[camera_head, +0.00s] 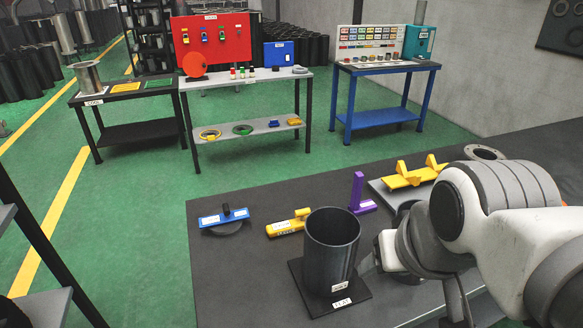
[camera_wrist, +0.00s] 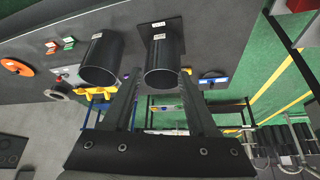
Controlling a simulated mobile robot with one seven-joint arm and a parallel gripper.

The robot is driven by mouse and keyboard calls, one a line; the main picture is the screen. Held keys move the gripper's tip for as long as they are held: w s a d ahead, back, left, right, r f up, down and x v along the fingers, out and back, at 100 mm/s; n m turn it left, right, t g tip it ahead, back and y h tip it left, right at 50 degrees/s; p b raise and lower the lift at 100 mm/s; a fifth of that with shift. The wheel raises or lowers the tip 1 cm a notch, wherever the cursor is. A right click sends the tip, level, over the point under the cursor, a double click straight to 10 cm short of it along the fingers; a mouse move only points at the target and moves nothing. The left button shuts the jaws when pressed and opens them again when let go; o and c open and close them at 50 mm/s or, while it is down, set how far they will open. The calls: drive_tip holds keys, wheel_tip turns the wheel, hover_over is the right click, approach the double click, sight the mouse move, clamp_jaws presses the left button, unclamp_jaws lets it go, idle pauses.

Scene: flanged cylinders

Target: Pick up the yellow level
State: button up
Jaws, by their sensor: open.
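The yellow level (camera_head: 284,228) lies on the dark table in the head view, just left of and behind the black cylinder (camera_head: 331,245) on its square plate. A small yellow part of what looks like the level (camera_wrist: 187,71) shows beside the cylinder's rim in the wrist view; the rest is hidden. My gripper (camera_wrist: 160,75) is open in the wrist view, its two fingers apart with nothing held, the black cylinder showing beyond them. In the head view my arm comes in from the right and the fingers are mostly hidden.
A blue tool (camera_head: 224,217) lies left of the level. A purple bracket (camera_head: 360,195) and a yellow V-block piece (camera_head: 412,175) stand to the right. A second dark cylinder (camera_wrist: 103,61) shows in the wrist view. The table's front left is clear.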

drive_tip(key=w+m+h+b, duration=0.1)
drive_tip(key=w+m, duration=0.2)
drive_tip(key=w, duration=0.8)
drive_tip(key=m+y+b, duration=0.2)
drive_tip(key=m+y, duration=0.1)
drive_tip(key=m, duration=0.8)
hover_over(299, 212)
drive_tip(key=s+d, duration=0.1)
drive_tip(key=s, duration=0.3)
wheel_tip(299, 212, down, 26)
drive_tip(key=shift+t, duration=0.4)
drive_tip(key=shift+x, duration=3.45)
clamp_jaws()
drive_tip(key=shift+w+r, duration=0.1)
drive_tip(key=shift+r, duration=0.05)
